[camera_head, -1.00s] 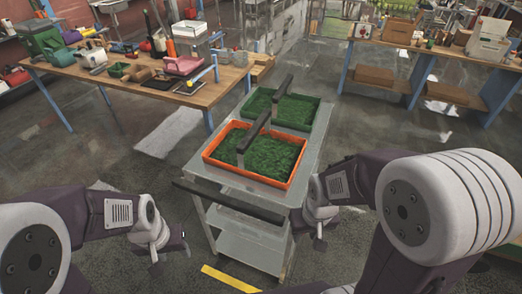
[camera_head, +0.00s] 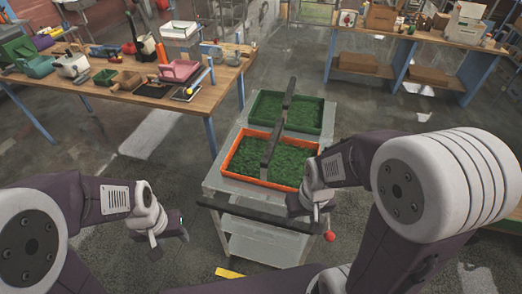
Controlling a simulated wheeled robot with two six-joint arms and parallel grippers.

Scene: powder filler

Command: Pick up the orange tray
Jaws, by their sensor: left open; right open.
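The orange tray (camera_head: 232,146) is filled with green grass-like material and sits on the near part of a grey cart (camera_head: 216,181). A dark upright handle bar rises across it. My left gripper (camera_head: 170,244) is open and empty, low and to the left of the cart. My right gripper (camera_head: 314,218) is open beside the cart's front right corner, near the dark push bar, right of and below the tray. It does not appear to touch the tray; its fingers are small in view.
A green tray (camera_head: 256,107) with similar filling sits behind the orange tray on the cart. A wooden workbench (camera_head: 135,95) crowded with tools stands at back left. Another wooden bench (camera_head: 430,48) with boxes stands at back right. A red ball-like knob (camera_head: 329,237) shows below my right gripper.

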